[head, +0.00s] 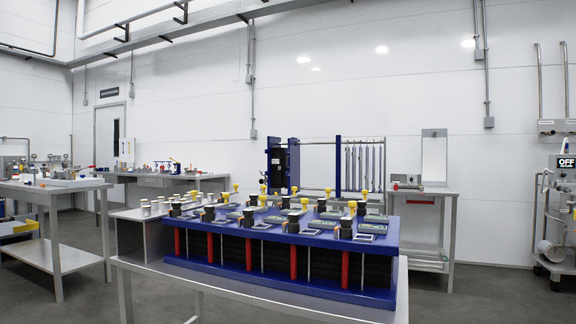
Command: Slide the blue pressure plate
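A frame with horizontal rails stands at the back, against the white wall. It carries an upright blue plate (338,166) near its middle and another narrow blue upright (294,165) at its left, beside a dark blue-black block (277,166). Several thin pale plates (364,168) hang on the rails to the right of the middle blue plate. A bare stretch of rail lies between the two blue uprights. I cannot tell for certain which blue part is the pressure plate. The lower part of the frame is hidden behind the foreground unit. Neither of my grippers is in view.
A metal table (140,268) in front bears a large blue-topped unit (230,261) with red posts and yellow-knobbed fittings, blocking the direct way. Benches stand at left (62,247) and right (452,195). A wheeled machine (560,230) is far right. Grey floor (490,290) is open at right.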

